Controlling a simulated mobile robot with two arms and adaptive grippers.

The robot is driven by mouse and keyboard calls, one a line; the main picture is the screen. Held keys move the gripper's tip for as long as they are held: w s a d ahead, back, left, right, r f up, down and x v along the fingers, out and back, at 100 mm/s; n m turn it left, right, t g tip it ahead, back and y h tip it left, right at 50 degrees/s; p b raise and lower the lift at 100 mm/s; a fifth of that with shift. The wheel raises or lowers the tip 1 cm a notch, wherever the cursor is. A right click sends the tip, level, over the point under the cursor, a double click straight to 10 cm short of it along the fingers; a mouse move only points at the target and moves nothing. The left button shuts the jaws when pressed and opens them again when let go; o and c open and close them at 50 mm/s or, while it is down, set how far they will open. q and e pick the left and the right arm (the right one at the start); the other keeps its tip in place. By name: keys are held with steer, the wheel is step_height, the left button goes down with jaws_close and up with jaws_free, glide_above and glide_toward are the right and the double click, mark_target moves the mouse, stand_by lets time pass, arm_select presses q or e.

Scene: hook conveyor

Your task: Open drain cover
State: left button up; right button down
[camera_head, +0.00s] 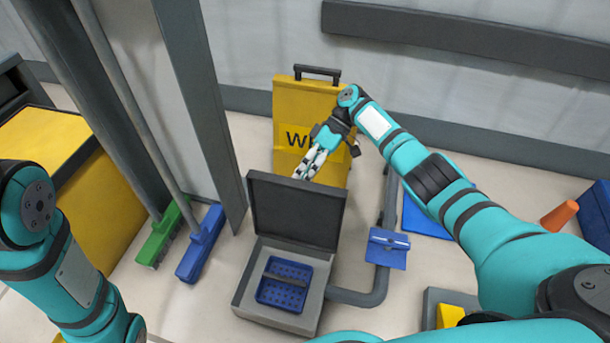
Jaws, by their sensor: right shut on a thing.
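The drain (240,303) is a grey square box on the floor with a blue perforated basket (283,286) inside. Its dark grey drain cover (295,212) stands raised, nearly upright, at the back edge of the box, so the inside shows. My right gripper (307,168) reaches down from the upper right behind the cover's top edge. It is shut on the cover there; the fingertips are partly hidden by the cover. My left arm (75,275) shows at the left edge, but its gripper is out of the picture.
A yellow wet-floor case (286,100) stands behind the cover. Green (160,236) and blue (202,242) brooms and a grey post stand left. An orange cone (559,215) is at the far right.

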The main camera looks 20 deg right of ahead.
steer(key=shift+s+f, duration=0.4)
steer(key=shift+f, duration=0.4)
steer(key=c, duration=1.7)
jaws_free()
steer(key=o, duration=0.3)
steer(key=shift+w+f, duration=0.1)
steer(key=shift+f, duration=0.05)
steer(key=shift+o, duration=0.2)
step_height(320, 180, up, 10)
steer(key=shift+r, duration=0.25)
